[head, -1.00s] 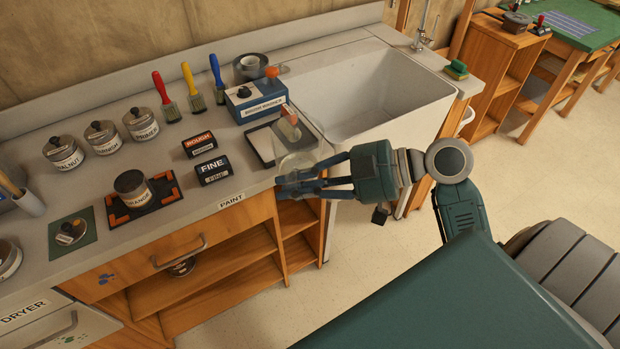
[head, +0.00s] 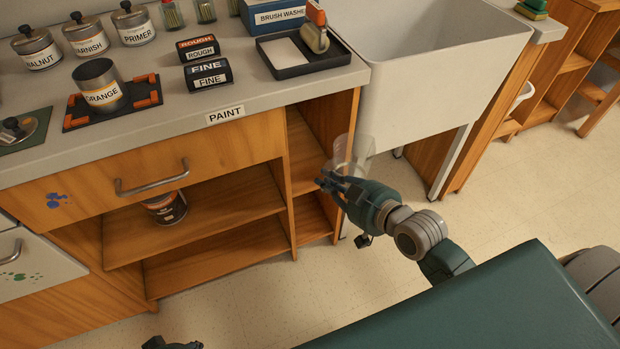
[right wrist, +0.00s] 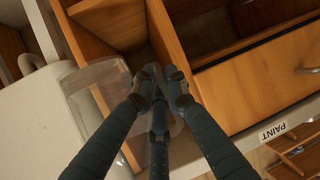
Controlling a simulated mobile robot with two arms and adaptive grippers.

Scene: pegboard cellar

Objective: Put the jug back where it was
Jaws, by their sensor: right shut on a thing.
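The clear, see-through jug (head: 354,158) is in my right gripper (head: 326,182), in front of the narrow open shelves at the right end of the cabinet, below the counter top. In the right wrist view the jug (right wrist: 92,84) shows left of the fingers, and the right gripper (right wrist: 160,76) is shut on it. The jug's outline is faint, and fingers cover part of it. A dark piece of my left gripper (head: 172,344) shows at the bottom edge of the head view; its fingers cannot be made out.
The narrow shelves (head: 308,172) look empty where visible. The white sink (head: 412,100) stands right of them. The counter (head: 285,95) holds a black tray (head: 330,60) with a roller, sanding blocks and an orange-labelled can (head: 98,88). A dark can (head: 164,208) sits on the wide shelf.

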